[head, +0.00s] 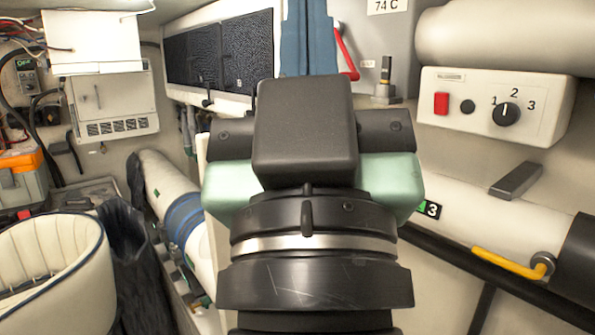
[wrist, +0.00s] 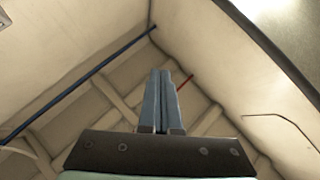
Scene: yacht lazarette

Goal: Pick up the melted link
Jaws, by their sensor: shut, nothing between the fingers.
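My gripper (wrist: 162,76) points up and away in the wrist view, its two blue-grey fingers shut together with nothing between them. In the head view its blue-grey fingers (head: 307,38) rise behind my dark wrist and run out of the top edge. I cannot make out a melted link in either view. My arm and hand hide the middle of the head view.
A control box (head: 497,105) with a dial and a red switch is at right, above a pipe with a yellow handle (head: 508,263). A red handle (head: 346,54) shows beside my fingers. A white cabinet (head: 112,103) and open wiring are at left, above a cream seat (head: 52,275).

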